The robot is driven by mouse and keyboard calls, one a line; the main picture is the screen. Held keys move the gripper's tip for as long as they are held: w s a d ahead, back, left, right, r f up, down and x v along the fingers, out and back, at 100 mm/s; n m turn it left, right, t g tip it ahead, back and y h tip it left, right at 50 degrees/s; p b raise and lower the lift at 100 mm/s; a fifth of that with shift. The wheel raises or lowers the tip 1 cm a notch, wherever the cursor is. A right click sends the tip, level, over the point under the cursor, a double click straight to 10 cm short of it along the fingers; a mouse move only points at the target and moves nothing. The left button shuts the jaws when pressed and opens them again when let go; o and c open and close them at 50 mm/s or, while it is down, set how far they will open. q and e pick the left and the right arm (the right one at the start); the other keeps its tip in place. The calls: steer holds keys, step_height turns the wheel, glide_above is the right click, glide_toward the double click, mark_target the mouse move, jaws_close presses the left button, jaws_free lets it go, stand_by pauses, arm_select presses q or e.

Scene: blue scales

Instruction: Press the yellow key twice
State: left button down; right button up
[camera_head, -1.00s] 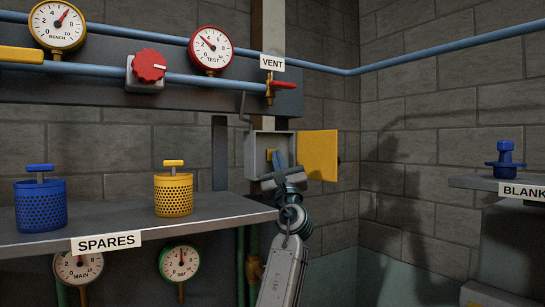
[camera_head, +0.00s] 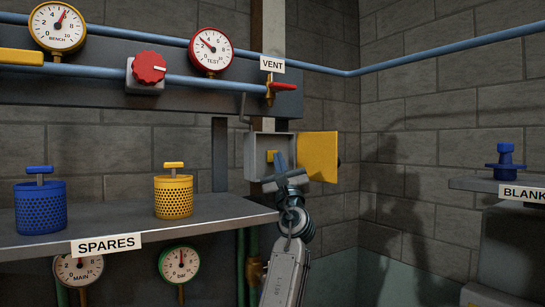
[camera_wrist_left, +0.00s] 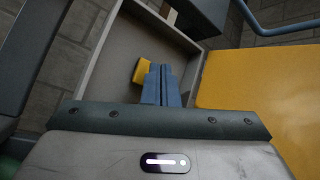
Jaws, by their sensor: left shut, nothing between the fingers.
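The yellow key (camera_head: 271,155) is a small yellow block inside an open grey box (camera_head: 253,157) on the wall post. The box's yellow door (camera_head: 317,156) is swung open to the right. My left gripper (camera_head: 279,158) is shut and empty, with its blue fingertips at the box opening. In the left wrist view the shut fingers (camera_wrist_left: 159,82) lie just right of the yellow key (camera_wrist_left: 141,71) and overlap its right edge. I cannot tell whether they touch it. My right gripper is not in view.
A shelf labelled SPARES (camera_head: 180,226) holds a blue canister (camera_head: 40,207) and a yellow canister (camera_head: 173,197). A red-handled VENT valve (camera_head: 282,86) is above the box. A blue part (camera_head: 505,163) stands on the BLANK ledge at right.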

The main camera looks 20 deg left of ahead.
arm_select(q)
steer(key=shift+s+d, duration=0.15)
steer(key=shift+d, duration=0.15)
steer(key=s+d, duration=0.1)
steer(key=d, duration=0.1)
steer(key=s+d+p, duration=0.1)
steer(key=s, duration=0.1)
steer(key=shift+d, duration=0.4)
stand_by(0.3)
stand_by(1.3)
stand_by(0.8)
